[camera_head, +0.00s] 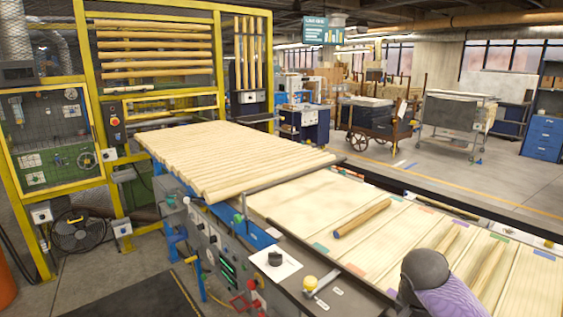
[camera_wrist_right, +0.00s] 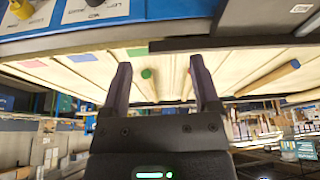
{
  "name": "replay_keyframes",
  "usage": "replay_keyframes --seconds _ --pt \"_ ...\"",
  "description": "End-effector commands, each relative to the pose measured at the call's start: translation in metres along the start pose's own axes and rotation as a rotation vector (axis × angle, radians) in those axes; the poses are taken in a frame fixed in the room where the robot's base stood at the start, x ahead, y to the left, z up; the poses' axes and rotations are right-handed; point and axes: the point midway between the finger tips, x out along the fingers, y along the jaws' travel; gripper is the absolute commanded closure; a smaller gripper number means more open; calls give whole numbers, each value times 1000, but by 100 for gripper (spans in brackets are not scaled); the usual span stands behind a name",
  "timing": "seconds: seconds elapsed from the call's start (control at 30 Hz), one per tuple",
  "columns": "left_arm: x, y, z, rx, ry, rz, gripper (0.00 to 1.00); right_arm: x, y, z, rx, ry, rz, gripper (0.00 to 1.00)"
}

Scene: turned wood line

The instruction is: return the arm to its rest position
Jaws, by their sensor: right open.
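My right arm (camera_head: 440,285) shows at the bottom right of the head view as a grey rounded link and a purple section, over the near side of the wooden work surface. Its gripper is outside that view. In the right wrist view my right gripper (camera_wrist_right: 162,82) is open, its two dark fingers apart with nothing gripped. My left arm and gripper are not in view.
A turned rod (camera_head: 362,218) lies on the pale slatted surface (camera_head: 300,200). A row of round rods (camera_head: 230,155) fills the line at left. A control panel (camera_head: 225,260) runs along the front edge. Yellow-framed machinery (camera_head: 90,90) stands behind left.

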Motion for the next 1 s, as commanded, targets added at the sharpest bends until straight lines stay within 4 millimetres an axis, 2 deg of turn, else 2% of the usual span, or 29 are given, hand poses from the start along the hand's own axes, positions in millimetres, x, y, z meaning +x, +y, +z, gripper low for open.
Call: replay_keyframes --seconds 0.2,0.37,0.47,0.53,0.57,0.67,0.7,0.77,0.8,0.87,0.9,1.0 --pt "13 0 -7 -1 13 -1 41 57 1 29 -87 -35 -22 21" --pt "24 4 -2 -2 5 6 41 110 8 61 -175 -62 -41 21" --pt "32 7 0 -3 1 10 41 150 17 90 -244 -81 -53 21" --pt "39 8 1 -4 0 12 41 182 28 118 -306 -98 -61 21" --pt "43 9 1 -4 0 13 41 198 36 132 -336 -107 -63 21" --pt "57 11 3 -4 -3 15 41 251 66 192 -457 -138 -76 21" --pt "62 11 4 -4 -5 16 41 270 80 218 -510 -151 -83 21" --pt "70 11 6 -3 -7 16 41 294 105 259 -590 -171 -92 21" --pt "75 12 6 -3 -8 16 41 308 123 287 -643 -184 -99 21" --pt "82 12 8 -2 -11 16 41 323 150 330 -725 -206 -112 21" --pt "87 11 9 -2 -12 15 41 330 168 358 -778 -221 -121 21" --pt "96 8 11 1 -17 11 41 336 209 419 -893 -253 -150 21"
